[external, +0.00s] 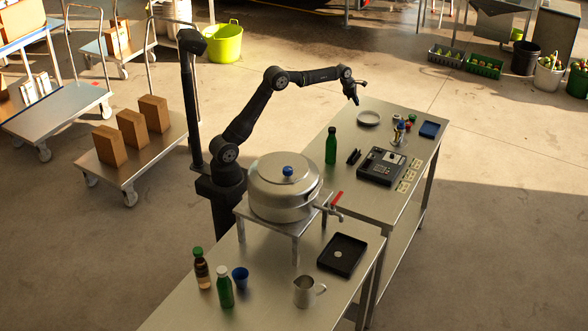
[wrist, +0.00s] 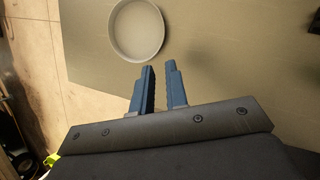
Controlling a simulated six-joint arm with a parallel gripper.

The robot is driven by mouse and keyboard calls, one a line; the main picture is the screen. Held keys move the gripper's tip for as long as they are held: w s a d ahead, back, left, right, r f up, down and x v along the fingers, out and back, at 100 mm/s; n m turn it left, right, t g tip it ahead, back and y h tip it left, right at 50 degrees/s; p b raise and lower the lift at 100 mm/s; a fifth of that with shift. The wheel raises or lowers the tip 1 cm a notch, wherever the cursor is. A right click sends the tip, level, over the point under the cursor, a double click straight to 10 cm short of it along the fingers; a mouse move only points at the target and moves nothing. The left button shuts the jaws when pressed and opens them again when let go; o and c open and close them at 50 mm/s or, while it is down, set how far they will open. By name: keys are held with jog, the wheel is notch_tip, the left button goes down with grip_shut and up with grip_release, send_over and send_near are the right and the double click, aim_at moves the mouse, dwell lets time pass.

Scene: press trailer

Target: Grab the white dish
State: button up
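The white dish (external: 369,118) is a shallow round dish lying upright near the far end of the metal table. My gripper (external: 356,101) is above the table, a little to the left of the dish and apart from it. In the wrist view the dish (wrist: 137,30) is at the top, beyond the blue fingertips, and looks empty. My gripper (wrist: 159,68) shows two blue fingers with a gap between them and nothing in the gap.
A green bottle (external: 331,145) stands nearer on the same table. Small coloured items (external: 401,130), a blue tray (external: 429,129) and a black device (external: 381,166) lie to the right. A large metal pot (external: 285,187) stands close to my arm's base.

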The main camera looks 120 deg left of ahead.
send_near(365, 126)
jog(key=shift+w+a+f, duration=0.25)
jog(key=shift+w+a, duration=0.25)
jog(key=shift+a, duration=0.3)
jog(key=shift+w+x, duration=0.2)
jog(key=shift+x, duration=2.55)
jog(key=shift+d, duration=0.15)
jog(key=shift+c, duration=0.3)
grip_shut()
